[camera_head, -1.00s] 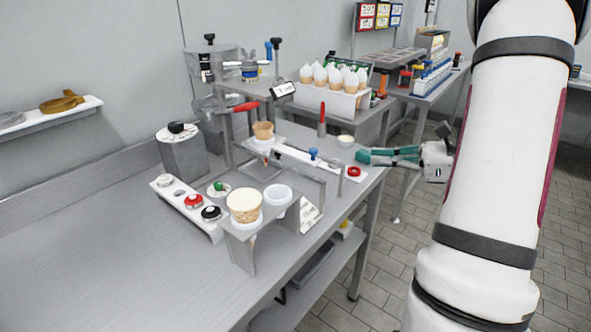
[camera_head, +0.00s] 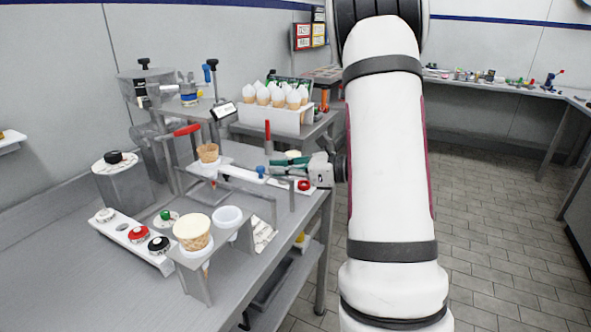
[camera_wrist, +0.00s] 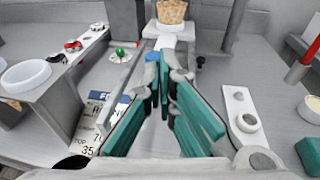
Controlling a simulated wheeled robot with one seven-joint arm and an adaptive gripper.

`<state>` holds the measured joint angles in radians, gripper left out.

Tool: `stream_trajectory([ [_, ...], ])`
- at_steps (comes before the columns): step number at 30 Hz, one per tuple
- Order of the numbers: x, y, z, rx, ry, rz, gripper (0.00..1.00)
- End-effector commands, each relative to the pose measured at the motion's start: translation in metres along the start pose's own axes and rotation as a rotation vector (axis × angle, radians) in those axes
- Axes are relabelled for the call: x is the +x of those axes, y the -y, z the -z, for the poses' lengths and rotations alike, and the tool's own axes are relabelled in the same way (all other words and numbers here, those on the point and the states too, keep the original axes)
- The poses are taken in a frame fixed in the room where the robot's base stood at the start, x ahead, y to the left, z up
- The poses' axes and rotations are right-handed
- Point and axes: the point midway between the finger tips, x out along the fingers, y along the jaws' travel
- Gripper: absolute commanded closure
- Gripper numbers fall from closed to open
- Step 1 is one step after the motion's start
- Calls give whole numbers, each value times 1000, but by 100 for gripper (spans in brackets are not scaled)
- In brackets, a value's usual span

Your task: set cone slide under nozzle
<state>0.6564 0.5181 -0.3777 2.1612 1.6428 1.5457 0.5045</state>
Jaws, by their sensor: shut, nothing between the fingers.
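The cone slide (camera_head: 240,174) is a white bar with a blue knob (camera_head: 261,171) near its right end. A waffle cone (camera_head: 208,153) stands upright at its far left end, by the machine with the red lever. Whether it is exactly under the nozzle I cannot tell. My gripper (camera_head: 272,163) has teal fingers, shut and empty, beside the blue knob. In the wrist view the fingertips (camera_wrist: 163,78) meet just short of the knob (camera_wrist: 152,57), partly hiding it and the slide. The cone (camera_wrist: 172,11) shows beyond at the top; its upper part is cut off.
A stand with a filled cone (camera_head: 192,232) and a white cup (camera_head: 227,217) is at the front. A rack of wrapped cones (camera_head: 275,115) stands behind. A red button (camera_head: 304,185) is near the table's right edge. Floor to the right is clear.

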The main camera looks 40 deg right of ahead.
Motion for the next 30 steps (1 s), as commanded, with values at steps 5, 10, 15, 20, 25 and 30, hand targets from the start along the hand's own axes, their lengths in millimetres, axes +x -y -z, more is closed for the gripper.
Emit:
stream_trajectory([
  [5, 8, 0, 0, 0, -1, 0, 100],
  [10, 8, 0, 0, -1, -1, 0, 100],
  [15, 9, 0, 0, -1, -1, 0, 100],
  [20, 28, 4, -2, -4, 1, -3, 100],
  [25, 52, 7, -6, -1, 2, -1, 100],
  [30, 53, 7, -8, 0, 2, -1, 100],
])
